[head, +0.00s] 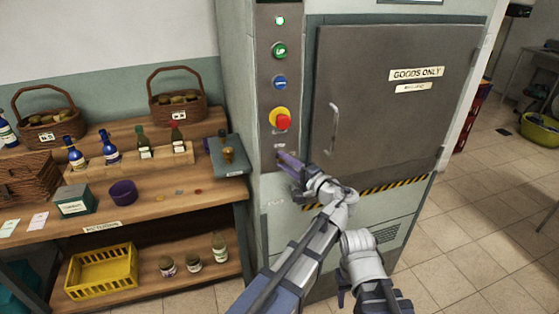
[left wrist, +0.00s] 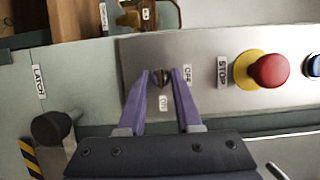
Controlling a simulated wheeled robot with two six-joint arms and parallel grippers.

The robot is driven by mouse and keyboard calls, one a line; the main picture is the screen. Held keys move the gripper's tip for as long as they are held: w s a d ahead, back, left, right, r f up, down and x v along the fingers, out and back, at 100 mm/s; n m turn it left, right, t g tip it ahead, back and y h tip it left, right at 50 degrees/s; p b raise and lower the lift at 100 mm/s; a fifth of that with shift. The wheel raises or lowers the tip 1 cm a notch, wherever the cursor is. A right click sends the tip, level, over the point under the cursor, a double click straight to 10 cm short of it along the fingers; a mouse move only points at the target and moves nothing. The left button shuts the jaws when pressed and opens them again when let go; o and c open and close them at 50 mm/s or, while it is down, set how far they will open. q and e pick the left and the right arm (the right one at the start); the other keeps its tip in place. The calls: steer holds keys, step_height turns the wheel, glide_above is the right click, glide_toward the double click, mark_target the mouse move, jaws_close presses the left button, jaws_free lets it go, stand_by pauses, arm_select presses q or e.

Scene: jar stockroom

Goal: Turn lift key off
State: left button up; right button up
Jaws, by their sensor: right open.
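The lift key (left wrist: 158,78) is a small dark and brassy piece on the grey control panel (head: 265,70), below the red stop button. In the left wrist view, an OFF label (left wrist: 187,74) is right of it and an ON label (left wrist: 164,103) is below it. The key seems to lie along the ON direction, though it is small. My left gripper (head: 281,155) is at the key, its purple fingers either side with gaps showing. It also shows in the left wrist view (left wrist: 159,73). In the head view the fingers hide the key. My right gripper (head: 373,303) is low, open, away from the panel.
The red stop button (head: 283,121) on its yellow base is close above the key. A blue button (head: 280,82) and green button (head: 280,50) are higher. The lift door (head: 390,110) is shut, with a handle. A wooden shelf (head: 180,205) with jars and baskets stands left.

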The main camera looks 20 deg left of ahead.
arm_select(q)
steer(key=shift+d, duration=0.1)
jaws_close()
stand_by(1.2)
